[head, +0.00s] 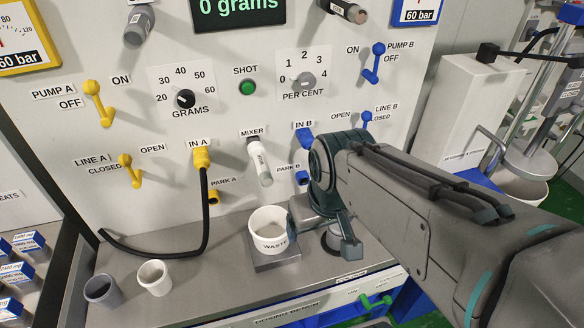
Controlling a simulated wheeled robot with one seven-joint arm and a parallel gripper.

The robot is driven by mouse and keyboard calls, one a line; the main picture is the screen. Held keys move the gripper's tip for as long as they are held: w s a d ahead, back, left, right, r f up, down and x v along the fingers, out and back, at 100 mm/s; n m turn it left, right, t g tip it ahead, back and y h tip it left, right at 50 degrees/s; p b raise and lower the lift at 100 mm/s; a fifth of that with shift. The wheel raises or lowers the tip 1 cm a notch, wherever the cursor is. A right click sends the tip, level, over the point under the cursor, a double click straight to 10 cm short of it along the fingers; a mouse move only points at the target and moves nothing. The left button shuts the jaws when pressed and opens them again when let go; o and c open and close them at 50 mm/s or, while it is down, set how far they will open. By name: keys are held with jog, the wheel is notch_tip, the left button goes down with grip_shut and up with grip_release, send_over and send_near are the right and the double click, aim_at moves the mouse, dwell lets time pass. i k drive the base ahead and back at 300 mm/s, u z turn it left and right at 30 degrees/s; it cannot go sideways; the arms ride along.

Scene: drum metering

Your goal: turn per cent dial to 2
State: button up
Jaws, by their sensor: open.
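The per cent dial (304,80) is a small grey knob on the upright white panel, right of the shot button. The figures 0 to 4 are arced around it, with 2 at the top. The knob is too small to tell which figure it points at. My gripper (321,230) is open, well below the dial and in front of the panel. It is over the bench beside the white waste cup, apart from the dial. My arm reaches in from the lower right and leaves the dial uncovered.
The black grams dial (185,98) and green shot button (247,88) are left of the per cent dial. The blue pump B lever (375,62) is to its right. The mixer nozzle (260,162) sticks out below. The waste cup (268,228) stands on the bench (210,275).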

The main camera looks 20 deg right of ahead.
aim_at(308, 82)
jog(key=z, duration=0.55)
jog(key=k, duration=1.3)
jog(key=z, duration=1.25)
jog(key=i, duration=1.4)
jog(key=u, duration=0.7)
jog(key=i, duration=0.6)
jog(key=u, duration=0.6)
